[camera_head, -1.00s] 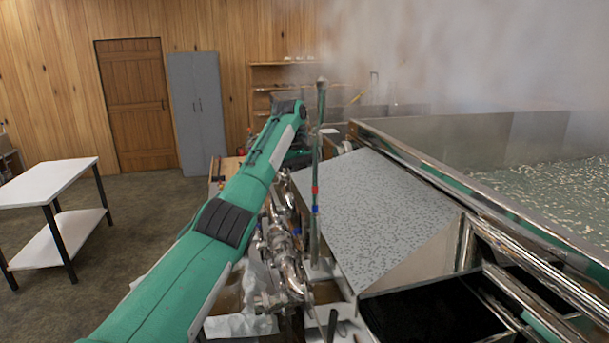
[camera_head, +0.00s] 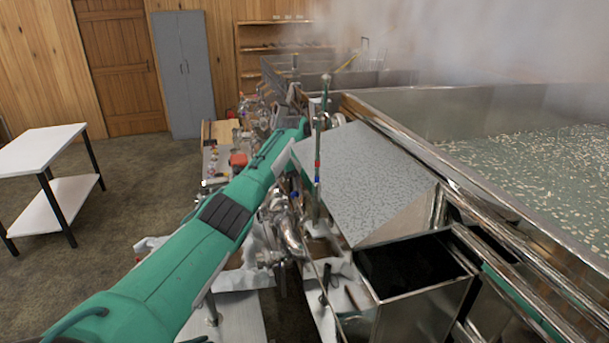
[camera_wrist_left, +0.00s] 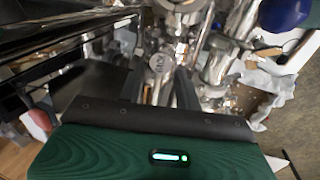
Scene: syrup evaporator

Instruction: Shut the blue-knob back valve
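A dark blue rounded knob (camera_wrist_left: 285,12) shows at the top right of the left wrist view, cut off by the frame edge. In the head view a small blue spot (camera_head: 294,195) shows among the steel pipes beside my arm; I cannot tell if it is the same knob. My left gripper (camera_wrist_left: 160,82) has its two dark fingers apart in the wrist view. A round metal cap with lettering (camera_wrist_left: 158,64) appears between or just beyond them, with contact unclear. The blue knob is off to the right of the fingers. In the head view my forearm hides the gripper.
Steel pipes and valves (camera_head: 290,235) run along the evaporator's left side. A thin upright pole (camera_head: 318,150) with red and blue bands stands right of my arm. A grey sloped panel (camera_head: 365,180) and open steel box (camera_head: 410,265) lie right. Floor at left is open around a white table (camera_head: 45,145).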

